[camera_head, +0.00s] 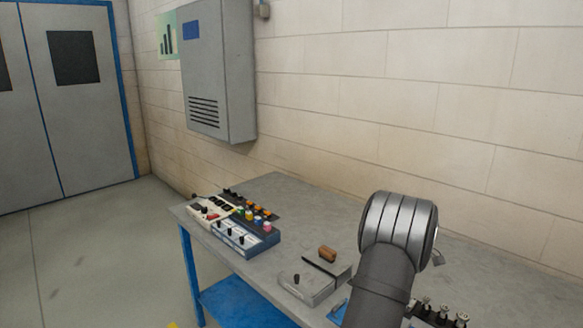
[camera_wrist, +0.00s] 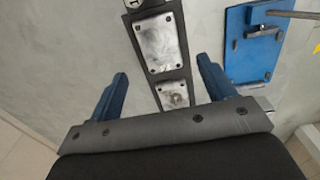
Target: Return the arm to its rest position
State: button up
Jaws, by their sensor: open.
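My gripper (camera_wrist: 162,90) shows in the wrist view with its two blue fingers spread wide apart and nothing between them. It points down over the grey tabletop, above a dark strip with metal plates (camera_wrist: 160,45) that runs between the fingers. I cannot tell its height above the strip. In the head view my arm stands over the right part of the workbench (camera_head: 345,215), and the gripper itself is hidden.
A blue plate with a bolt-like handle (camera_wrist: 250,45) lies right of the strip. Control panels with knobs (camera_head: 240,225) stand at the bench's left end. A wall cabinet (camera_head: 215,70) hangs behind.

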notch_tip(320, 180, down, 7)
jog(key=shift+f, duration=0.15)
notch_tip(320, 180, up, 5)
jog(key=shift+s+d+f, duration=0.1)
jog(key=shift+s+d, duration=0.05)
jog(key=s+d+r, duration=0.5)
jog(key=s+r, duration=0.2)
jog(key=s, duration=0.3)
jog(key=w+a+f, duration=0.1)
jog(key=w+a, duration=0.1)
jog(key=a, duration=0.9)
jog(key=w+a, duration=0.3)
jog(key=a, duration=0.7)
jog(key=f, duration=1)
jog(key=shift+s+a+f, duration=0.2)
jog(key=shift+s+a, duration=0.05)
jog(key=shift+r, duration=0.95)
jog(key=shift+o, duration=0.4)
